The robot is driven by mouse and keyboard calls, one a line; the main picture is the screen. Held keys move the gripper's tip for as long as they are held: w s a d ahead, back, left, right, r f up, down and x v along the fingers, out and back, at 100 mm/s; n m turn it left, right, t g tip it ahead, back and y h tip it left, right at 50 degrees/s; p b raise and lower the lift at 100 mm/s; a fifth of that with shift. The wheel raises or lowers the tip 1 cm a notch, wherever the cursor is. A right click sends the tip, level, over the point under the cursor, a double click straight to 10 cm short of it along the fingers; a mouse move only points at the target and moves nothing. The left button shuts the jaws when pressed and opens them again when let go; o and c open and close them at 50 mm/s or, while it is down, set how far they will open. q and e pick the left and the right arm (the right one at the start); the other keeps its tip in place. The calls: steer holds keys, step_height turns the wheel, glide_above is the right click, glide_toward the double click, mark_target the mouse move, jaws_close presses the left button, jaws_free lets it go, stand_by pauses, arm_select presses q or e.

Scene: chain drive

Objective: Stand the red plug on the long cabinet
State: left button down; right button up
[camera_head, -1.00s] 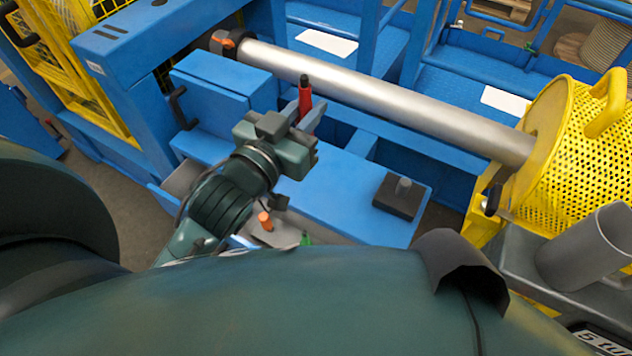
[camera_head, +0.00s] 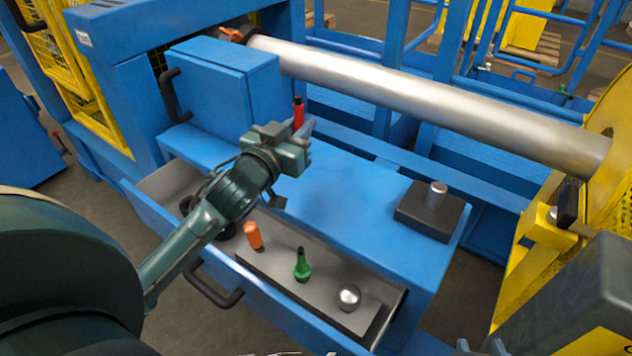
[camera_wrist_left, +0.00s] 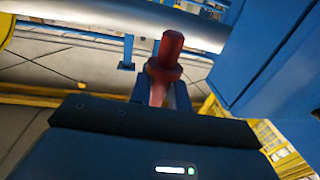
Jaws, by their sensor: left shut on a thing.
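The red plug (camera_head: 298,112) is held upright in my left gripper (camera_head: 301,128), which is shut on it. In the left wrist view the plug (camera_wrist_left: 168,60) shows a thick red head and a collar between the fingers; its lower end is hidden. The long blue cabinet (camera_head: 345,190) has a broad flat top. The gripper and plug are near its back edge, beside a raised blue box; I cannot tell whether the plug touches the top. Small grey tips at the head view's bottom edge may be my right gripper (camera_head: 482,347); its jaws are unclear.
An open drawer (camera_head: 205,262) holds an orange plug (camera_head: 253,236), a green plug (camera_head: 302,266) and a silver knob (camera_head: 349,297). A dark block with a metal peg (camera_head: 436,197) stands on the cabinet's right end. A big metal roller (camera_head: 420,95) runs behind. The cabinet's middle is clear.

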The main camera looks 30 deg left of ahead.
arm_select(q)
step_height(320, 180, down, 8)
steer(key=b, duration=0.2)
steer(key=shift+b, duration=0.4)
steer(key=shift+f, duration=0.2)
arm_select(e)
steer(key=shift+w+a+f+n+t+y, duration=0.1)
steer(key=shift+w+a+n+t+y, duration=0.15)
steer(key=shift+t, duration=0.35)
steer(key=shift+w+a+n+t+y, duration=0.1)
steer(key=shift+w+n+t+y, duration=0.2)
steer(key=shift+t, duration=0.3)
arm_select(q)
steer(key=c, duration=1.3)
jaws_free()
steer(key=shift+f, duration=0.15)
steer(key=shift+s, duration=0.2)
steer(key=shift+s+r+p, duration=0.2)
steer(key=shift+s+p, duration=0.3)
steer(key=shift+s, duration=3.1)
arm_select(e)
steer(key=shift+d+m+g, duration=0.2)
steer(key=shift+m+g, duration=0.05)
steer(key=shift+g, duration=0.05)
steer(key=shift+s, duration=0.1)
